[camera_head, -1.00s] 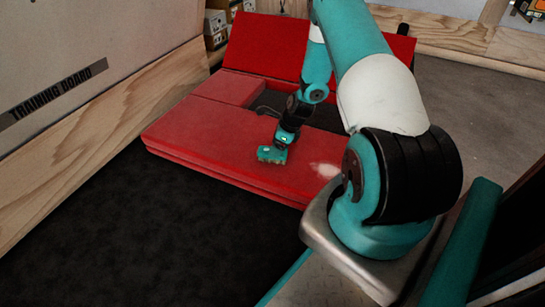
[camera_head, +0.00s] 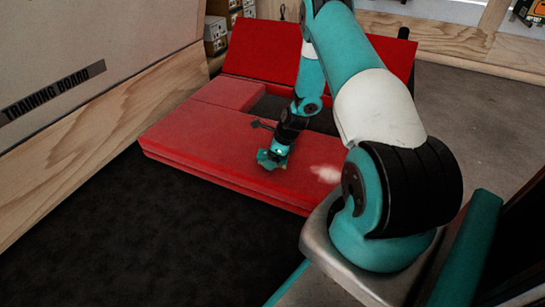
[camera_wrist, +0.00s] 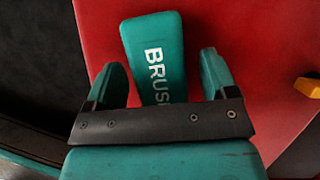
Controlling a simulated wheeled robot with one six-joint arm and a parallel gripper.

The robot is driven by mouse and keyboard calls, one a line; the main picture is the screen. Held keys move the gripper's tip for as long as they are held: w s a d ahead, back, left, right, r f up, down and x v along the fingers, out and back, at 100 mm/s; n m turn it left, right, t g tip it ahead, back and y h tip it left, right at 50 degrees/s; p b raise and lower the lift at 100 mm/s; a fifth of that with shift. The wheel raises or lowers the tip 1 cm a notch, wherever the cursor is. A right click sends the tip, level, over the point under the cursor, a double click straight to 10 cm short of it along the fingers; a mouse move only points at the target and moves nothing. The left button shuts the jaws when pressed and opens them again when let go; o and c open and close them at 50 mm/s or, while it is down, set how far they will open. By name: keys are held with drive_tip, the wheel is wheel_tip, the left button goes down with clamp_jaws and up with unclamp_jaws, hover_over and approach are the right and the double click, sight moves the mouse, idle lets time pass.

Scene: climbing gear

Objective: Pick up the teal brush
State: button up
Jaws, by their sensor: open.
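The teal brush (camera_wrist: 153,55) shows in the wrist view with white letters reading "BRUS" on its top. It lies on a red pad (camera_wrist: 240,30). My gripper (camera_wrist: 160,60) is open, with one teal finger on each side of the brush's near part. A gap shows between the brush and each finger. The brush's near end is hidden behind the gripper's dark crossbar. In the head view my gripper (camera_head: 272,160) is low over the red pad (camera_head: 215,140), and I cannot clearly tell the brush from the fingers there.
A pale patch (camera_head: 326,173) marks the pad to the right of my gripper. A small dark item (camera_head: 262,124) lies behind it. A yellow-orange object (camera_wrist: 308,87) is at the wrist view's right edge. The wooden training board (camera_head: 95,75) stands on the left. Dark floor is clear in front.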

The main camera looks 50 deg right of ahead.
drive_tip(key=shift+c, duration=0.4)
drive_tip(key=c, duration=1)
drive_tip(key=shift+o, duration=0.2)
wheel_tip(320, 180, up, 20)
drive_tip(key=p, duration=1.1)
drive_tip(key=shift+r, duration=0.2)
